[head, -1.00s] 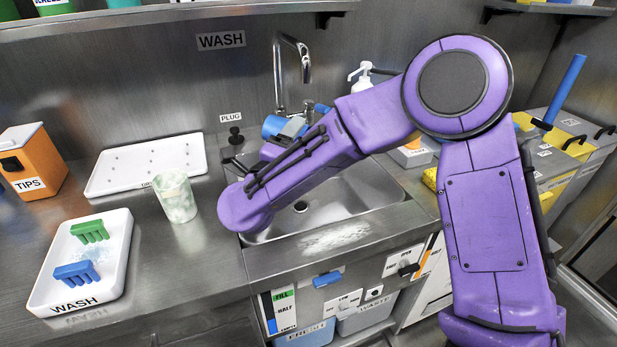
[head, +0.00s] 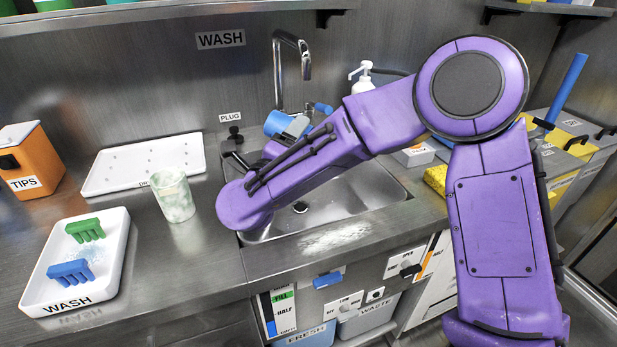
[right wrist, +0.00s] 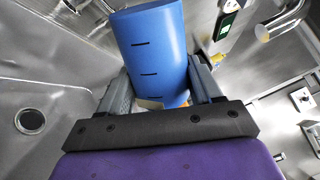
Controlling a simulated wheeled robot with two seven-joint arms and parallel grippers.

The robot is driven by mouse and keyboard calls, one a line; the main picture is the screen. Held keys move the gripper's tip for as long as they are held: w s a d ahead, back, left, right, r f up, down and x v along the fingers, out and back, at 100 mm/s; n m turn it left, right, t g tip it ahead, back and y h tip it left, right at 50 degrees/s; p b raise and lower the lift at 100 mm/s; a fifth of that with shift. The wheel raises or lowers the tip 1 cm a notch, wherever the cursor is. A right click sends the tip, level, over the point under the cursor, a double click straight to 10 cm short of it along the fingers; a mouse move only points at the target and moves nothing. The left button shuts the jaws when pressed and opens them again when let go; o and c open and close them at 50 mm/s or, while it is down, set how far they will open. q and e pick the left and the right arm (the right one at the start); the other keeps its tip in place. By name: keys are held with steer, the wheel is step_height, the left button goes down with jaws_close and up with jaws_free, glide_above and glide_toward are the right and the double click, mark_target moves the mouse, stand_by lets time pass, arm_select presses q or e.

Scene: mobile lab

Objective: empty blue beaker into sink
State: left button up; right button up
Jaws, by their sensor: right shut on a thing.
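The blue beaker (head: 279,123) is in my right gripper (head: 294,128), held over the back left part of the sink (head: 345,198). In the right wrist view the blue beaker (right wrist: 152,50) has dark marks on its side and sits between the two fingers of my right gripper (right wrist: 165,90). In the head view it looks tilted to the left. Its contents are not visible. The drain (right wrist: 30,120) shows at the left of the right wrist view. My left gripper is not in view.
The faucet (head: 290,60) rises behind the beaker. A mottled cup (head: 173,196) stands left of the sink, by a white drying tray (head: 143,163). A white wash tray (head: 110,270) with green and blue racks is at the front left. A soap bottle (head: 362,80) stands behind my arm.

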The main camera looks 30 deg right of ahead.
steer(key=shift+s+d+f+m+b, duration=0.1)
steer(key=shift+s+f+m+b, duration=0.05)
steer(key=shift+f+m+b, duration=0.8)
steer(key=shift+s+d+r+m+g+b, duration=0.15)
steer(key=shift+s+r+m+g+b, duration=0.1)
steer(key=shift+m+b, duration=0.75)
steer(key=shift+s+d+r+m+g+b, duration=0.15)
steer(key=shift+s+m+g+b, duration=0.1)
steer(key=shift+m+b, duration=0.75)
steer(key=shift+s+d+f+m+b, duration=0.15)
steer(key=shift+m+b, duration=0.4)
steer(key=shift+b, duration=0.35)
steer(key=shift+s+d+r+m+b, duration=0.1)
steer(key=shift+m+b, duration=0.4)
steer(key=shift+b, duration=0.35)
stand_by(0.7)
